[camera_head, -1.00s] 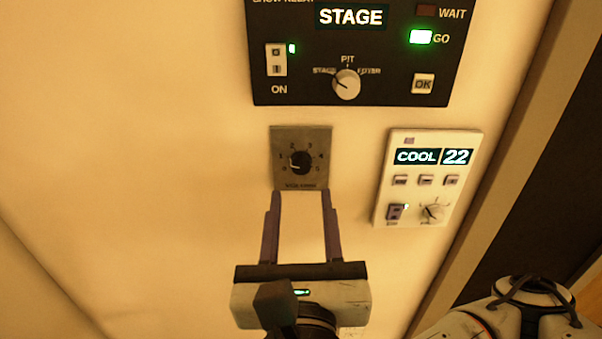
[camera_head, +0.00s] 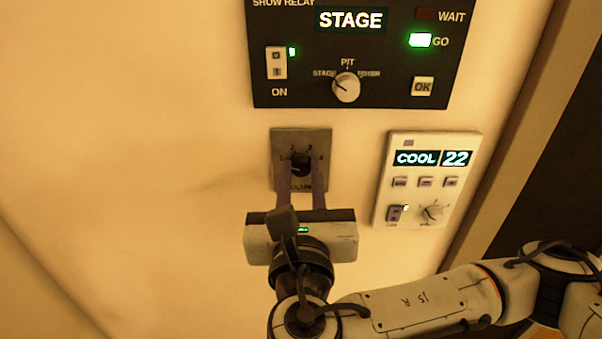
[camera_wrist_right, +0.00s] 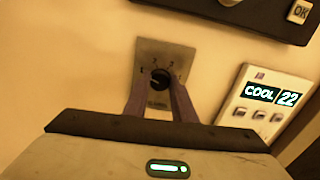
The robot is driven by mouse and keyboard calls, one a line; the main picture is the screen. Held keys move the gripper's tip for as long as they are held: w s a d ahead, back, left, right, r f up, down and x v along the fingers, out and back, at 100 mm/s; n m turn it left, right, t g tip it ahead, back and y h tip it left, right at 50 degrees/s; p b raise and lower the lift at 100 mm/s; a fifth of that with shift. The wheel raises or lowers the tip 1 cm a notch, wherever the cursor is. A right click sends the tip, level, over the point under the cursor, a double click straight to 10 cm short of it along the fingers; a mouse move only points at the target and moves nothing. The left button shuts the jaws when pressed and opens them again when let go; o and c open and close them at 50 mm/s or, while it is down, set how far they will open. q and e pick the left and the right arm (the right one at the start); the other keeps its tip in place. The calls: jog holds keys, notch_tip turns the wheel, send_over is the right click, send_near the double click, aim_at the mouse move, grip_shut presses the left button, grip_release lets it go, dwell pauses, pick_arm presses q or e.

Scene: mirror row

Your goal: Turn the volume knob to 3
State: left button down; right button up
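The volume knob (camera_head: 300,165) is a small round black knob on a grey plate (camera_head: 302,136) on the wall. A pale pointer mark shows on its left side, a little below level. My right gripper (camera_head: 301,170) has one finger on each side of the knob, closed in against it. The fingers cover parts of the number scale. The wrist view also shows the knob (camera_wrist_right: 160,78) between the two fingertips (camera_wrist_right: 159,86). My left gripper is not in view.
A black relay panel (camera_head: 390,60) with a STAGE display, switch and selector knob is just above. A white COOL 22 thermostat (camera_head: 432,145) is close on the right. The wall to the left is clear.

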jog(key=shift+c, duration=1.4)
jog(key=shift+m, duration=0.3)
jog(key=m, duration=0.4)
jog(key=shift+f+b, duration=0.15)
jog(key=shift+b, duration=0.25)
jog(key=m, duration=0.5)
jog(key=shift+d, duration=0.1)
jog(key=m, duration=0.3)
jog(key=shift+m, duration=0.3)
jog(key=m+b, duration=0.1)
jog(key=m, duration=0.2)
jog(key=shift+m, duration=1.7)
